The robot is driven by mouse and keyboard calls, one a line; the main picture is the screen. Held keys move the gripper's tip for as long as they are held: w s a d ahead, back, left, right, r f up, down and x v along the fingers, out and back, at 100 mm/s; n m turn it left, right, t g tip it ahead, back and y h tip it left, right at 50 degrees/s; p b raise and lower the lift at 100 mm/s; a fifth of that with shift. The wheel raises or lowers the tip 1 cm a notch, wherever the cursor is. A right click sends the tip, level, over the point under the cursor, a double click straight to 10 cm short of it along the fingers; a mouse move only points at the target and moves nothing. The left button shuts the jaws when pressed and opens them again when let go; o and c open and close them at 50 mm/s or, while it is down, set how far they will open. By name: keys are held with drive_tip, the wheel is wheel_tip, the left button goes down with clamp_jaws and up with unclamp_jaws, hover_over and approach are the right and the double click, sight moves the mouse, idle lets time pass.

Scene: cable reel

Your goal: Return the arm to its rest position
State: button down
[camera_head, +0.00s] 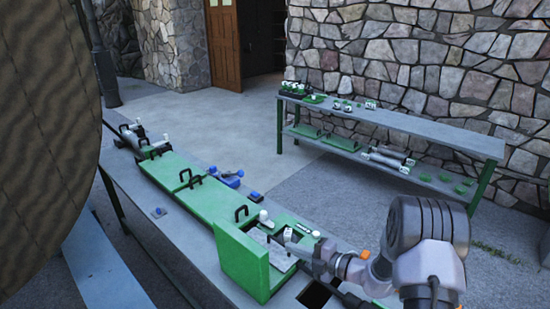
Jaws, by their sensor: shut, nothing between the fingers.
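My arm reaches in from the lower right, bent at a grey rounded joint. My gripper (292,237) is small in the picture, at the near end of the long workbench (165,243). It is shut and empty, at the opening of a green box (243,263) whose green panel stands upright. I cannot tell whether the gripper touches the box or the parts beside it. The inside of the box is partly hidden by the panel and the gripper.
Green lidded boxes (205,196) with black handles line the workbench. Blue tools (228,178) lie beside them. A large brown cable reel (45,130) fills the left edge. A two-level shelf table (400,126) stands by the stone wall. Open paving (205,125) lies between.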

drive_tip(key=s+a+r+n+g+h+b, duration=0.15)
drive_tip(key=s+a+r+n+g, duration=0.25)
drive_tip(key=s+r+n, duration=0.5)
drive_tip(key=s+a+r+n+g+h+b, duration=0.1)
drive_tip(key=s+a+r+n+g+b, duration=0.2)
drive_tip(key=s+n, duration=0.85)
drive_tip(key=s+d+r+n+t+h+b, duration=0.1)
drive_tip(key=s+d+n+h, duration=0.3)
drive_tip(key=s+n, duration=0.3)
drive_tip(key=s+d+n+t+h+b, duration=0.1)
drive_tip(key=s+d+n, duration=0.4)
drive_tip(key=n, duration=0.9)
drive_tip(key=s+t+h, duration=0.1)
drive_tip(key=h, duration=0.1)
drive_tip(key=shift+s+r+h, duration=0.35)
drive_tip(key=shift+s+r, duration=0.05)
